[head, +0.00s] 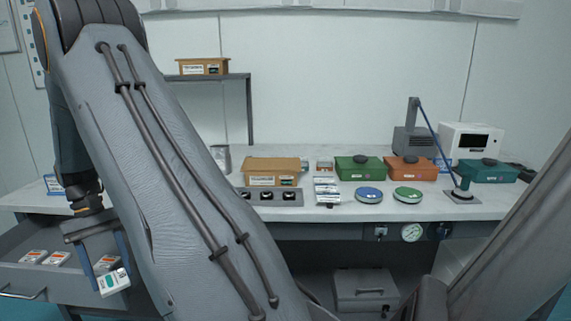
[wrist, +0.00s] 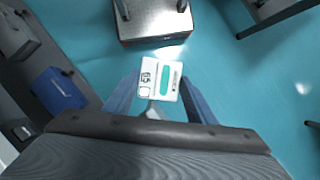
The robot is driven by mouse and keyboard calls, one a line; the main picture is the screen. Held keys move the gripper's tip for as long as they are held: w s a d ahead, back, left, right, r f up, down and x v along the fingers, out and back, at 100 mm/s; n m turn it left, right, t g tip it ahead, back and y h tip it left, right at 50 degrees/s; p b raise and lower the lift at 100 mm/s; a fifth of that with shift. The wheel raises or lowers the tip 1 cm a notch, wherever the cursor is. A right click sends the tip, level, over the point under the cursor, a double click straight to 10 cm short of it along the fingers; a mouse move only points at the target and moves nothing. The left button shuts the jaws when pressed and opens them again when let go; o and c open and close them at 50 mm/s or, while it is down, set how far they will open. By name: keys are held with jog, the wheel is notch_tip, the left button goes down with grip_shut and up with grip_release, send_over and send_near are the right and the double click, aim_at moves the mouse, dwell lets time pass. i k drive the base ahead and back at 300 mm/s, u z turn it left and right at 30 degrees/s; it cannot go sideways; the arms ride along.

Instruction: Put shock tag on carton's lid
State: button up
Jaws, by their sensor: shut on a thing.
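My gripper (head: 108,272) is shut on a small white shock tag (head: 115,283) with a teal strip. It holds the tag tilted, in front of the open drawer at the lower left. In the wrist view the tag (wrist: 160,80) sits between the two blue fingers, its printed face showing. A brown carton (head: 272,165) with a white label stands on the table, right of and well behind my gripper. Another brown carton (head: 203,66) stands on the raised shelf. The frames do not tell which carton is meant.
The open drawer (head: 40,279) holds several orange-and-white tags. Green (head: 359,168) and orange (head: 411,168) cases, blue (head: 368,195) and green (head: 408,195) discs and a lamp (head: 463,192) crowd the table. A grey case (head: 366,291) stands below. My arm hides much of the table's left.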

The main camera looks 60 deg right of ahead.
aim_at(288, 163)
jog(key=z, duration=1.55)
